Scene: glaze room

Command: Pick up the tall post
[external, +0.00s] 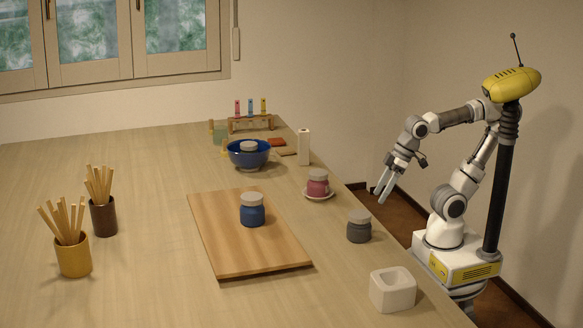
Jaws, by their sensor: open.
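A tall, narrow white post (304,148) stands upright on the table near its right edge, toward the back. My gripper (381,195) is open and empty, to the right of the post and nearer the camera. It points down beside the table's right edge, apart from the post. Nothing hides the post in this view.
A pink jar (318,185) on a saucer (319,197) and a grey jar (358,228) stand along the right edge. A blue bowl (249,158) holding a jar is left of the post. A wooden board (225,245) bears a blue jar (252,212). A white block (393,291) is in front.

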